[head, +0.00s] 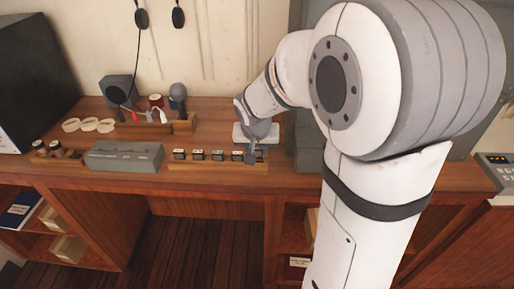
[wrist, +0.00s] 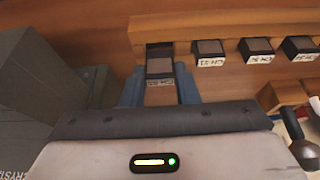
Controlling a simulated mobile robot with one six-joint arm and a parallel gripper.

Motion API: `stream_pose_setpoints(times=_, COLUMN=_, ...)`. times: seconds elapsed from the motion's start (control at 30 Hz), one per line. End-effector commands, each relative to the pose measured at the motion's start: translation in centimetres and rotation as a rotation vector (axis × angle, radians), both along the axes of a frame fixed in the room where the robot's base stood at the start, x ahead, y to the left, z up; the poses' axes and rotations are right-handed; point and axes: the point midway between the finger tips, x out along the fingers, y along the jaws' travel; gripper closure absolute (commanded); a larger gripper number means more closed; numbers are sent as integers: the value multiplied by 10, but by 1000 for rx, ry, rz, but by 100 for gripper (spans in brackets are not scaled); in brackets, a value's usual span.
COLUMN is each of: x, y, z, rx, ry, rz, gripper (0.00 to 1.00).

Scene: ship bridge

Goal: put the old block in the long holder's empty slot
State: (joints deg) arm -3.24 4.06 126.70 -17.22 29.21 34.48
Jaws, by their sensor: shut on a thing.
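The long holder (head: 205,167) is a low wooden strip near the desk's front edge, carrying a row of small dark blocks with white labels. It runs along the top of the wrist view (wrist: 230,75), where several labelled blocks (wrist: 257,48) sit in it. My gripper (wrist: 161,85) is at the holder's right end in the head view (head: 251,156). Its blue fingers are shut on a block (wrist: 158,67) with a grey top and a white label. That block is at the holder's end, in line with the row. A dark area lies just behind it; I cannot tell how deep the block sits.
A grey box (head: 125,156) stands left of the holder. Behind are a wooden rack (head: 182,126) with small tools and white rings (head: 88,125). A grey case (wrist: 40,95) stands close beside my gripper in the wrist view.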

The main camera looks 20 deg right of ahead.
Motion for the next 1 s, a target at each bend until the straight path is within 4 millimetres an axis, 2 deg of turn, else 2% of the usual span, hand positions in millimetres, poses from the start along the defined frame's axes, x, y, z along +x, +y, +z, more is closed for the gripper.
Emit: stream_pose_setpoints(times=1.0, x=0, y=0, z=-5, rx=0, ry=-1, rz=0, gripper=93)
